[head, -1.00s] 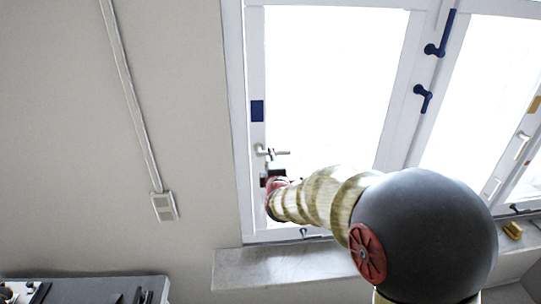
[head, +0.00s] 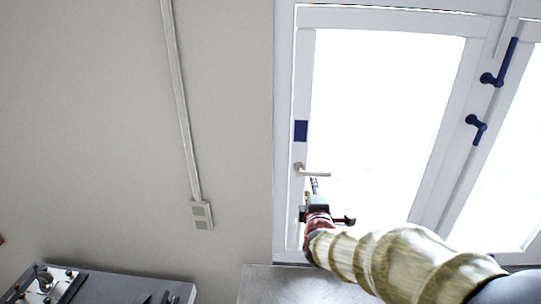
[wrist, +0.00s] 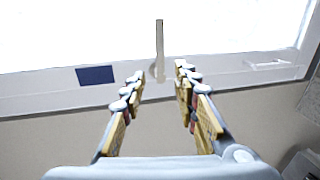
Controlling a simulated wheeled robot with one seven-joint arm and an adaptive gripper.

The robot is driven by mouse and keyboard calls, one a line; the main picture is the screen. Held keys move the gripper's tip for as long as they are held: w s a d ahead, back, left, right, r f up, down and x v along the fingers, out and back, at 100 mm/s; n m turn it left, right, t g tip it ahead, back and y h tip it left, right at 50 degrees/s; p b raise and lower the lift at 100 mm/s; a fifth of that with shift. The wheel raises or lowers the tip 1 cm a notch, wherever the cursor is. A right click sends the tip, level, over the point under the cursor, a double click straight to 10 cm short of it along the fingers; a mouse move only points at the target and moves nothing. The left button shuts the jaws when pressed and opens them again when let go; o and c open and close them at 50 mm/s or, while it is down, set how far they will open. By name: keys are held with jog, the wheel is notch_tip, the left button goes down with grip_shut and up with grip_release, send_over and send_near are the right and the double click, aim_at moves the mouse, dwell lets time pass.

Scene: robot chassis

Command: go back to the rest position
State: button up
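My gripper (head: 316,192) is at the window in the head view, just below a silver handle (head: 312,171) on the white window frame (head: 284,190). In the wrist view my gripper (wrist: 160,72) is open, its two fingers apart with nothing gripped between them. The handle (wrist: 160,40) stands ahead of the gap between the fingertips. Whether a fingertip touches it I cannot tell. My arm reaches up from the lower right of the head view.
A window sill (head: 290,283) lies under the window. A grey table (head: 120,288) with items on it stands at the lower left. A wall socket (head: 202,215) is on the bare wall. Blue handles (head: 500,65) are on the window at the right.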

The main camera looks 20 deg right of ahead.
jog(key=s+a+f+m+g+y+b, duration=0.1)
jog(key=s+a+f+m+g+y, duration=0.5)
jog(key=f, duration=0.7)
jog(key=s+a+f+m+g+b, duration=0.1)
jog(key=s+a+f+m+b, duration=0.2)
jog(key=s+f+b, duration=0.6)
jog(key=s+a+f+m+g+b, duration=0.2)
jog(key=s+f+m+b, duration=0.3)
jog(key=s+f+b, duration=0.4)
jog(key=shift+s+a+h+b, duration=0.3)
jog(key=shift+s+a+b, duration=0.5)
jog(key=shift+s+b, duration=3.7)
